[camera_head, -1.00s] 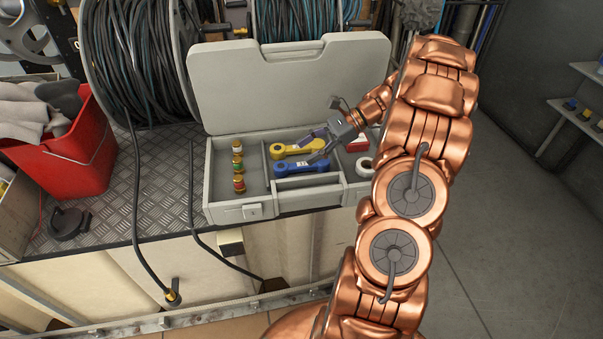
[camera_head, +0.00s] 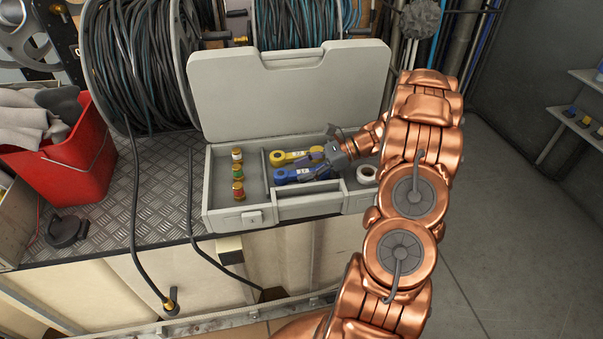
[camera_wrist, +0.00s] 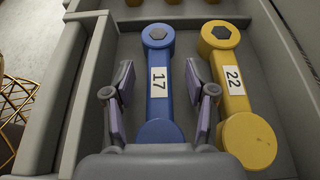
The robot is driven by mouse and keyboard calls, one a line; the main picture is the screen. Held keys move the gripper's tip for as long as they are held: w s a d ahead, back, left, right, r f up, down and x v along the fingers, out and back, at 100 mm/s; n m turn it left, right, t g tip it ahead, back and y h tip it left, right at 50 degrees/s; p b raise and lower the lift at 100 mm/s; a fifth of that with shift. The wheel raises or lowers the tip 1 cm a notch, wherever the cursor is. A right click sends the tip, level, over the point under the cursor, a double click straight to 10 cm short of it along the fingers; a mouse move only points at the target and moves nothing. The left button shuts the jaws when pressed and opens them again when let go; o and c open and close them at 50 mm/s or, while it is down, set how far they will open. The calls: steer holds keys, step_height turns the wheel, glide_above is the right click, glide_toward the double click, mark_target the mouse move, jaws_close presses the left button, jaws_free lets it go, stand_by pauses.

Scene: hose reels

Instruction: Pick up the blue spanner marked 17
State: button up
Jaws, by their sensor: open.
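The blue spanner (camera_head: 290,176) lies in the middle compartment of the open grey toolbox. In the wrist view the blue spanner (camera_wrist: 158,62) carries a white label reading 17. A yellow spanner (camera_head: 284,158) lies beside it; in the wrist view the yellow spanner (camera_wrist: 228,66) is to the right and its label reads 22. My gripper (camera_head: 322,162) is low over the compartment at the spanners' right ends. In the wrist view my gripper (camera_wrist: 160,98) is open, with one finger on each side of the blue spanner. The right finger lies between the two spanners.
The toolbox (camera_head: 232,218) stands on a metal-plated bench with its lid (camera_head: 290,95) raised behind. Several small bottles (camera_head: 238,172) stand in its left compartment. A white tape roll (camera_head: 367,174) is at its right. A red bin (camera_head: 75,160) and hose reels (camera_head: 140,65) stand nearby.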

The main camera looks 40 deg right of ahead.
steer(key=shift+w+a+f, duration=0.2)
steer(key=shift+a, duration=0.25)
steer(key=shift+c, duration=0.4)
jaws_close()
